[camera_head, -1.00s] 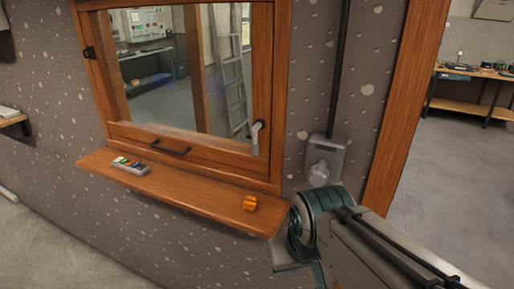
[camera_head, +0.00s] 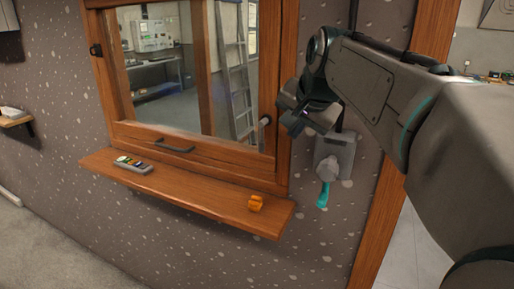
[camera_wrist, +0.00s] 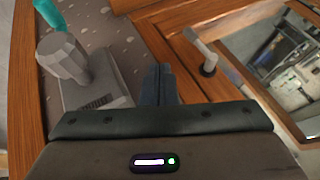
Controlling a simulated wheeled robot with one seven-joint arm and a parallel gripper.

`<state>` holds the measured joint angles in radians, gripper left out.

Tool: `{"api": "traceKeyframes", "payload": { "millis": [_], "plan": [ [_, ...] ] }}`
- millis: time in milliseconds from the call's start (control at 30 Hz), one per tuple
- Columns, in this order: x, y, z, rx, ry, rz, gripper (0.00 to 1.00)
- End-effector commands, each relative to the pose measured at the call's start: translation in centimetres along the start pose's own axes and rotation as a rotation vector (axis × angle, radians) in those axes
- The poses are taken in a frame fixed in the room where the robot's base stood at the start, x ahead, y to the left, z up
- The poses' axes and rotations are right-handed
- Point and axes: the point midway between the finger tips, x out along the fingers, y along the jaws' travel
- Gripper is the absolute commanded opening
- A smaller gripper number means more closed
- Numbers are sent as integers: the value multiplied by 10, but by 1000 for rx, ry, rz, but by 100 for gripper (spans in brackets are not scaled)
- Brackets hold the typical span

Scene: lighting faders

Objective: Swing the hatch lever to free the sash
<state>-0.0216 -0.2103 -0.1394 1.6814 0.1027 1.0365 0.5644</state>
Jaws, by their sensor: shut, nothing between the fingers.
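The hatch lever (camera_wrist: 201,48) is a pale grey handle on a dark round base, on the wooden frame beside the glass. In the wrist view it points toward the top left, away from its base. In the head view only a small part of the lever (camera_head: 264,124) shows at the right of the sash (camera_head: 190,143), near my gripper. My gripper (camera_wrist: 161,70) is shut and empty, left of the lever and apart from it in the wrist view. In the head view my gripper (camera_head: 292,113) is at the window frame's right edge; its fingertips are hard to make out.
A grey wall box (camera_head: 334,156) with a knob and a teal handle (camera_head: 323,195) is below my gripper. The sill (camera_head: 200,190) holds a small fader box (camera_head: 133,164) and an orange piece (camera_head: 256,203). A wooden post (camera_head: 375,245) stands at the right.

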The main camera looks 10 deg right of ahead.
Motion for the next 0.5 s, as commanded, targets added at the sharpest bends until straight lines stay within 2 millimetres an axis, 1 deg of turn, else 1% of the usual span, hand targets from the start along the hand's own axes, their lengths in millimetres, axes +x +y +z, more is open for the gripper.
{"api": "traceKeyframes", "payload": {
  "millis": [333, 433, 500],
  "plan": [
    [0, -1, -1, 3, 1, -1, 0],
    [6, 0, -1, 2, -1, 0, 0],
    [14, -1, -1, 2, -2, 1, 0]
  ]
}}
